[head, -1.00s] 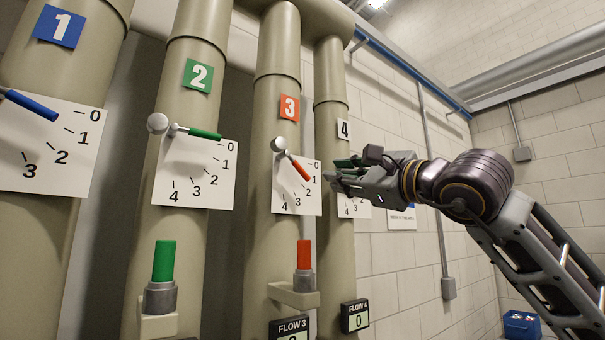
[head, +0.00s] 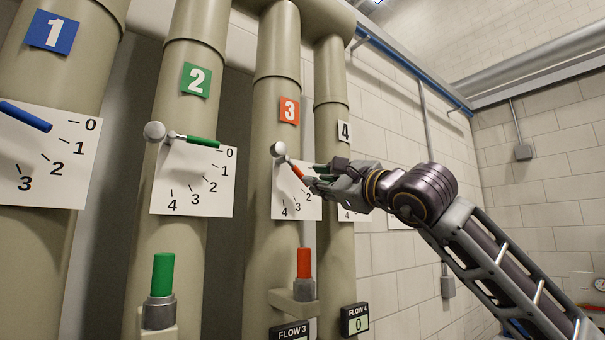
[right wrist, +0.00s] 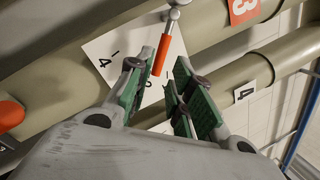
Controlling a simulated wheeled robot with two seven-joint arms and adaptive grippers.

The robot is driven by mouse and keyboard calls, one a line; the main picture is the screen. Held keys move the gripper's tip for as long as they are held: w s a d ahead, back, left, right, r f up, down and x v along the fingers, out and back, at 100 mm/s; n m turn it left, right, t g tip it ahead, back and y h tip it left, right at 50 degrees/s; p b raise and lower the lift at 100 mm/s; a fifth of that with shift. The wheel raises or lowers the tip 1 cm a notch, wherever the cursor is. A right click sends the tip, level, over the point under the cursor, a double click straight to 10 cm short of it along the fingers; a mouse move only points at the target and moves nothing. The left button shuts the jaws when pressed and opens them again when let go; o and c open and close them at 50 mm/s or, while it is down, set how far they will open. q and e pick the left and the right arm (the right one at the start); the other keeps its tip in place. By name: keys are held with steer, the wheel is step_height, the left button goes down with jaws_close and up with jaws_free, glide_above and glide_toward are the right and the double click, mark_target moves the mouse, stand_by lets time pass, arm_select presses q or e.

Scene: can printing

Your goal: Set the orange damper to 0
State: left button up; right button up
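The orange damper handle (head: 298,172) is on pipe 3. It slants down to the right from its round pivot (head: 278,149), across the white dial plate (head: 284,192); fingers hide the upper numbers, so its exact reading cannot be told. My right gripper (head: 315,179) is at the handle's lower end. In the right wrist view the handle (right wrist: 162,55) lies at the gap between the two green-padded fingers (right wrist: 158,88), which are apart with space on either side of it. My left gripper is not in view.
The green damper handle (head: 203,141) points near 0 on its dial to the left, and the blue handle (head: 26,117) is at the far left. Below are an orange post (head: 304,263) and a green post (head: 163,274). Pipe 4 (head: 333,235) stands close to the right.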

mark_target(302, 181)
steer(key=shift+p+x, duration=1.35)
steer(key=shift+x, duration=2.15)
steer(key=shift+c, duration=0.5)
jaws_close()
